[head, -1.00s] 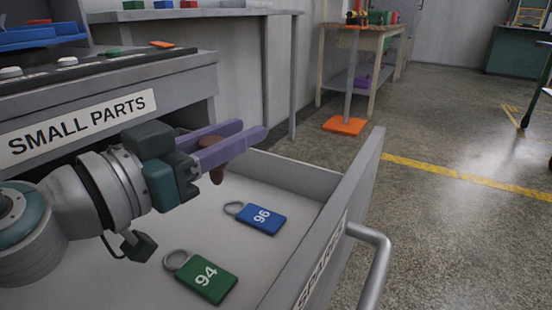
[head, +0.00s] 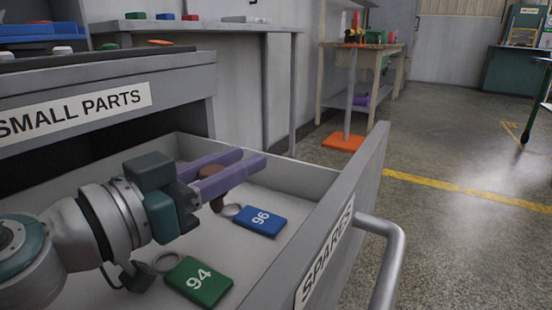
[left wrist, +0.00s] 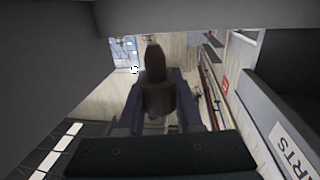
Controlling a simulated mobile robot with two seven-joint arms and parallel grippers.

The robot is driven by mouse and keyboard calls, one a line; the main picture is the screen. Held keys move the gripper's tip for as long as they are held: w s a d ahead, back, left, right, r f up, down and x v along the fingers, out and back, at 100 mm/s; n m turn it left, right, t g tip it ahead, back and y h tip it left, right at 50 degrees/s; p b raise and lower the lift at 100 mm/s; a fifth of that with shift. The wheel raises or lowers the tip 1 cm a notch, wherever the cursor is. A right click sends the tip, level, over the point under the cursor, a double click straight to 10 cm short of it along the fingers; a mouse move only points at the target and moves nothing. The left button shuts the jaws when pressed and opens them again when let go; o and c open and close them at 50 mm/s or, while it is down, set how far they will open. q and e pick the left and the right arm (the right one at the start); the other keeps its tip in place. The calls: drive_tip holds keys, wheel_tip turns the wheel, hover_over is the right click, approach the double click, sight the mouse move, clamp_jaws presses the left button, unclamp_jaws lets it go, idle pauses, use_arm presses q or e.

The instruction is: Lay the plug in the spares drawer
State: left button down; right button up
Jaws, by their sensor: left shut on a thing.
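The brown plug (head: 216,204) is held between the purple fingers of my left gripper (head: 251,160), which is shut on it. The gripper is inside the open spares drawer (head: 292,176), over its floor, left of the blue 96 tag. The fingers partly hide the plug, and I cannot tell whether it touches the drawer floor. In the left wrist view the plug (left wrist: 155,88) points up between the fingers. My right gripper is not in view.
A blue 96 tag (head: 260,220) and a green 94 tag (head: 198,282), each with a ring, lie on the drawer floor. The drawer handle (head: 388,258) sticks out at the front. The closed SMALL PARTS drawer (head: 110,105) is above.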

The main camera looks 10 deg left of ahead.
use_arm(q)
drive_tip(key=c, duration=0.6)
unclamp_jaws()
drive_tip(key=shift+r, duration=0.1)
drive_tip(key=shift+r+v, duration=0.15)
drive_tip(key=shift+v, duration=1.85)
drive_tip(key=shift+r+v, duration=0.2)
drive_tip(key=shift+v, duration=1.85)
drive_tip(key=shift+r+v, duration=0.15)
drive_tip(key=shift+v, duration=1.85)
